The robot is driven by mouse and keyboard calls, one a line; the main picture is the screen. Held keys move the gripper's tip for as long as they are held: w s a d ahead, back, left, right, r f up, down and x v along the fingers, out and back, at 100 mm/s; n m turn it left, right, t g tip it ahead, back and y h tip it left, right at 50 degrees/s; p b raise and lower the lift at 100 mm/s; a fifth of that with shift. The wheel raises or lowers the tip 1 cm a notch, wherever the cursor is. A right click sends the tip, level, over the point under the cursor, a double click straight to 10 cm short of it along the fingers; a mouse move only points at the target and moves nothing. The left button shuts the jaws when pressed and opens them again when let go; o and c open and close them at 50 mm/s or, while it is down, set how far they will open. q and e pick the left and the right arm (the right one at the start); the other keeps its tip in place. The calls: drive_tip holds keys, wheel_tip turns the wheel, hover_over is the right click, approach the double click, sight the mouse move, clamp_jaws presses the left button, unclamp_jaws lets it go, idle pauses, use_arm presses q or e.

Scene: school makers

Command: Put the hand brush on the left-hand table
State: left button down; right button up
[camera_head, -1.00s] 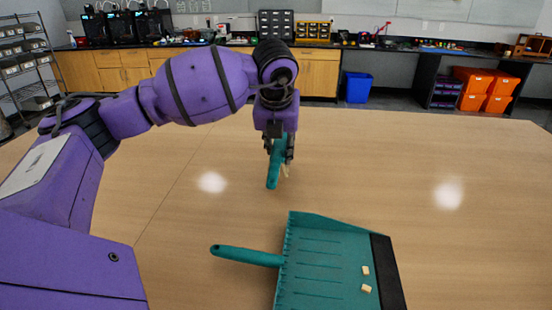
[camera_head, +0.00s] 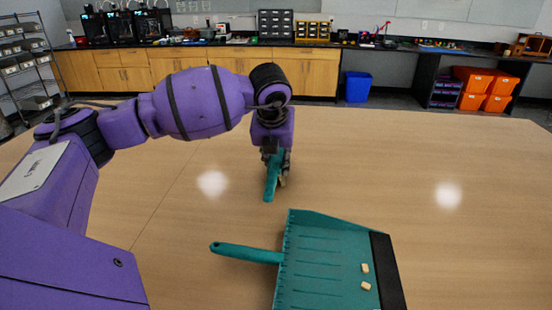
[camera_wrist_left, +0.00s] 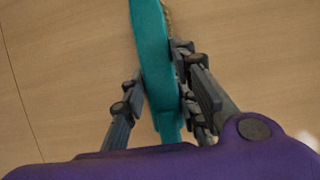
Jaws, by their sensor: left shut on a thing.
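The teal hand brush (camera_head: 270,186) is in my left gripper (camera_head: 275,163), over the wooden table (camera_head: 400,160) in the head view. The gripper is shut on it, pointing down. In the left wrist view the brush (camera_wrist_left: 152,50) runs between the fingers (camera_wrist_left: 160,95), with some tan bristles showing along its right edge. I cannot tell whether the brush touches the tabletop. The table has a seam line on its left part. My right gripper is not in view.
A teal dustpan (camera_head: 325,262) lies at the front of the table, its handle pointing left. Two small pale blocks (camera_head: 366,277) are on it. The tabletop to the right and the left is clear. A counter with a blue bin (camera_head: 357,87) stands behind.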

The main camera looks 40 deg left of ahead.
sight(274, 166)
use_arm(q)
drive_tip(key=shift+s+f, duration=0.25)
drive_tip(key=shift+f, duration=0.4)
drive_tip(key=c, duration=1.6)
unclamp_jaws()
drive_tip(key=shift+f, duration=0.1)
drive_tip(key=shift+c, duration=0.2)
drive_tip(key=shift+o, duration=1.3)
drive_tip(key=shift+w, duration=0.25)
drive_tip(key=shift+r, duration=0.35)
drive_tip(key=v, duration=1.1)
drive_tip(key=shift+w+r, duration=0.1)
drive_tip(key=shift+r, duration=0.35)
drive_tip(key=shift+s+d+r, duration=0.1)
drive_tip(key=shift+s+r, duration=0.15)
drive_tip(key=shift+r, duration=0.3)
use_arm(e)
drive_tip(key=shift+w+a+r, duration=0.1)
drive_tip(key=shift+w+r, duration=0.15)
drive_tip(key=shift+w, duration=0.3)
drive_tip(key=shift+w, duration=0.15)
